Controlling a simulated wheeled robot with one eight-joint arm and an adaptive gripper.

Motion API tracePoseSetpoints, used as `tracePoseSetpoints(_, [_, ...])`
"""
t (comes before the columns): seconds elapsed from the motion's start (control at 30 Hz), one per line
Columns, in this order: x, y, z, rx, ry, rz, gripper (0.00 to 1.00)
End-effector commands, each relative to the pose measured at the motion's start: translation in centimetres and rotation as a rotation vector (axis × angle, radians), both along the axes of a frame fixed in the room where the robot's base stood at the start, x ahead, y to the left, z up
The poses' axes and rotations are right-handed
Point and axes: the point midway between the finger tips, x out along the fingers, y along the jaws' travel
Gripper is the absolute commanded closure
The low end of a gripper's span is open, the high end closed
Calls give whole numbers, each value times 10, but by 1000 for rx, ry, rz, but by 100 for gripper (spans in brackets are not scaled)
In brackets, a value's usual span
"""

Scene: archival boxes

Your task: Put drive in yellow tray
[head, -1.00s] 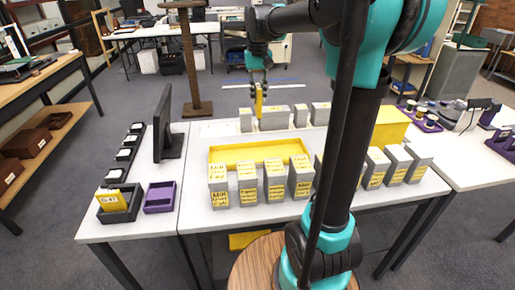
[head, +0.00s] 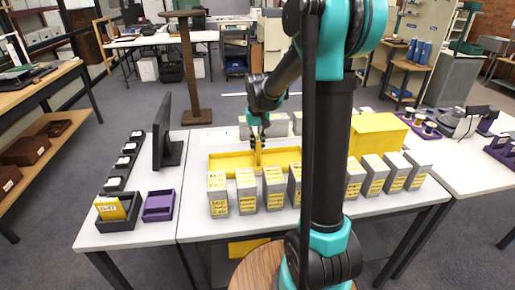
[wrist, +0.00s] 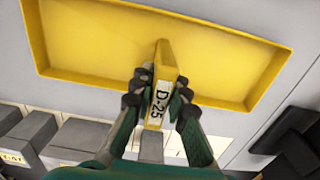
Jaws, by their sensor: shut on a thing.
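The yellow drive (head: 258,154) is a slim upright block, and the wrist view shows its white label reading D-25 (wrist: 165,66). My gripper (head: 258,138) is shut on it; in the wrist view the two fingers (wrist: 161,90) pinch its sides. The yellow tray (head: 226,163) is long and shallow and lies on the white table. It also shows in the wrist view (wrist: 90,45), empty apart from the drive at its middle. The drive is over or inside the tray; I cannot tell whether its lower end touches the floor.
Grey boxes with yellow labels (head: 247,193) line the table in front of the tray, and more grey boxes stand behind it. A yellow box (head: 377,134) is at the right. A monitor (head: 166,137), a dark bin (head: 118,209) and a purple bin (head: 159,206) are at the left.

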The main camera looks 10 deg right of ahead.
Motion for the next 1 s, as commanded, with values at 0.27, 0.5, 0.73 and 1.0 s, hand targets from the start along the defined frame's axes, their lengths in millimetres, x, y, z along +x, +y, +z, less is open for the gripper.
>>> tracePoseSetpoints(0.27, [0, 0, -12, 0, 0, 0, 100])
tracePoseSetpoints(0.5, [0, 0, -14, 0, 0, 0, 83])
tracePoseSetpoints(0.73, [0, 0, -14, 0, 0, 0, 64])
tracePoseSetpoints(1.0, [0, 0, -11, 0, 0, 0, 64])
